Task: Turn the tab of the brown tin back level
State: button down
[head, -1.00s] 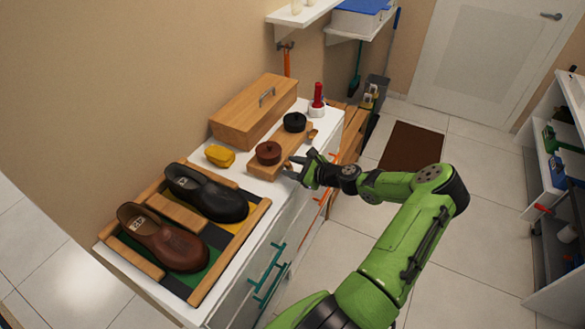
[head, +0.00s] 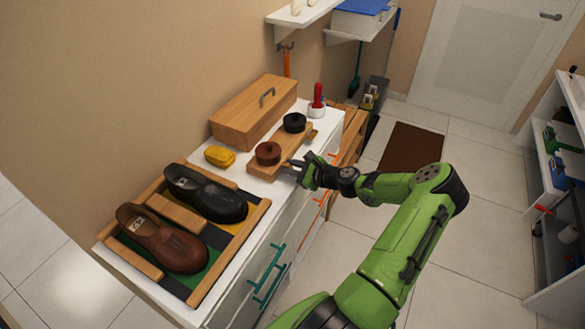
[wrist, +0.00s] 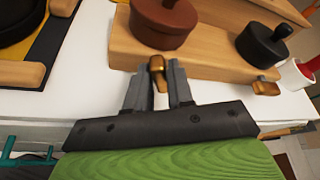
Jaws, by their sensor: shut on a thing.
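The brown tin (head: 268,153) sits on a wooden board (head: 262,168) on the white cabinet top. It also shows at the top of the wrist view (wrist: 165,22). Its brass-coloured tab (wrist: 157,68) is at the board's front edge, below the tin. My gripper (head: 292,167) is at that edge, with its two grey fingers (wrist: 159,78) on either side of the tab, shut on it. The tab's lower part points down between the fingers. Its exact tilt is hard to tell.
A black tin (head: 294,122) with its own brass tab (wrist: 265,87) sits on the same board to the right. A yellow block (head: 220,156), a wooden box (head: 254,108) and a red-handled item (head: 317,100) stand nearby. Shoes (head: 205,193) lie at the left.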

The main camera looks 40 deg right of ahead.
jog(key=n+b, duration=0.1)
jog(key=n+t+h+b, duration=0.1)
jog(key=b, duration=0.1)
jog(key=shift+a+f+n, duration=0.2)
jog(key=shift+f+n, duration=0.2)
jog(key=n+t+h+b, duration=0.1)
jog(key=n+b, duration=0.1)
jog(key=b, duration=0.1)
jog(key=shift+s+f+b, duration=0.1)
jog(key=shift+f+b, duration=0.1)
jog(key=shift+b, duration=0.15)
jog(key=n+t+h+b, duration=0.1)
jog(key=n+b, duration=0.2)
jog(key=b, duration=0.3)
jog(key=shift+a+f, duration=0.1)
jog(key=shift+f, duration=0.05)
jog(key=n+t+b, duration=0.1)
jog(key=b, duration=0.2)
jog(key=shift+n, duration=0.4)
jog(key=c, duration=1.1)
grip_release()
jog(key=shift+r, duration=0.2)
jog(key=shift+s, duration=0.1)
